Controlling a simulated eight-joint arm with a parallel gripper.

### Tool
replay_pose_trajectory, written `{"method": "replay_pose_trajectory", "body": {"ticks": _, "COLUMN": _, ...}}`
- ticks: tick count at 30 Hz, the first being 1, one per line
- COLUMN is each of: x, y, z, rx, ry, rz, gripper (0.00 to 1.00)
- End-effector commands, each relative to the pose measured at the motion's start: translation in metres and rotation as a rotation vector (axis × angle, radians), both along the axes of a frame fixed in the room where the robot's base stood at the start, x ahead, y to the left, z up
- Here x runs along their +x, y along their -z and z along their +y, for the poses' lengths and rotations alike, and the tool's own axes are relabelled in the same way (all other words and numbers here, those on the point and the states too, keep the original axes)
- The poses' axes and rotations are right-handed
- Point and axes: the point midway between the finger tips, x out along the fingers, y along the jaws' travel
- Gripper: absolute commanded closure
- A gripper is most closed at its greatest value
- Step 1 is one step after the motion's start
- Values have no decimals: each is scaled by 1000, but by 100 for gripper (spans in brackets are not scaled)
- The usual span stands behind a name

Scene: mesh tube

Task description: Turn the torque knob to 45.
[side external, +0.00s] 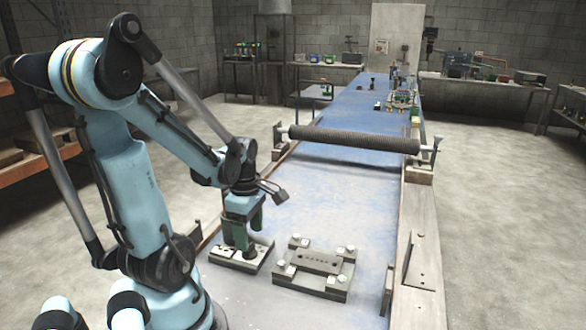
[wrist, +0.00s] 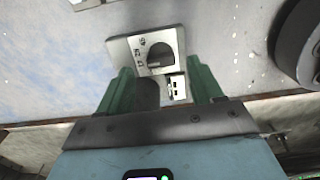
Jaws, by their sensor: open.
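The torque knob (wrist: 160,54) is dark and sits on a pale metal plate (wrist: 117,46) in the wrist view. Numbers that look like 17, 29 and 45 run along the plate beside it. A pale line on the knob seems to lie near the 17, but it is too small to be sure. My gripper (wrist: 160,68) has green fingers set apart, one on each side of the knob's near part; I cannot tell whether they touch it. In the side external view my gripper (side external: 243,240) points down over the plate (side external: 224,255), hiding most of the knob.
A clamped block fixture (side external: 318,263) with several bolts stands just right of the plate. A mesh-covered roller (side external: 355,141) spans the blue table (side external: 340,190) farther back. A metal rail (side external: 421,250) runs along the right edge. The table between fixture and roller is clear.

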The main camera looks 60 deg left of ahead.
Motion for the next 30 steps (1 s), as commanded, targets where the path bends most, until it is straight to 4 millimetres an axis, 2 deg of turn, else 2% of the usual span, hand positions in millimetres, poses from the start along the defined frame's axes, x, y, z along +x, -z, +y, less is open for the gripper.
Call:
{"method": "replay_pose_trajectory", "body": {"ticks": 6, "x": 0, "y": 19, "z": 0, "rx": 0, "ry": 0, "rz": 0, "gripper": 34}}
{"method": "replay_pose_trajectory", "body": {"ticks": 12, "x": 0, "y": 30, "z": 0, "rx": 0, "ry": 0, "rz": 0, "gripper": 34}}
{"method": "replay_pose_trajectory", "body": {"ticks": 24, "x": 0, "y": 34, "z": 0, "rx": 0, "ry": 0, "rz": 0, "gripper": 34}}
{"method": "replay_pose_trajectory", "body": {"ticks": 25, "x": 0, "y": 34, "z": 0, "rx": 0, "ry": 0, "rz": 0, "gripper": 36}}
{"method": "replay_pose_trajectory", "body": {"ticks": 30, "x": 0, "y": 34, "z": 0, "rx": 0, "ry": 0, "rz": 0, "gripper": 62}}
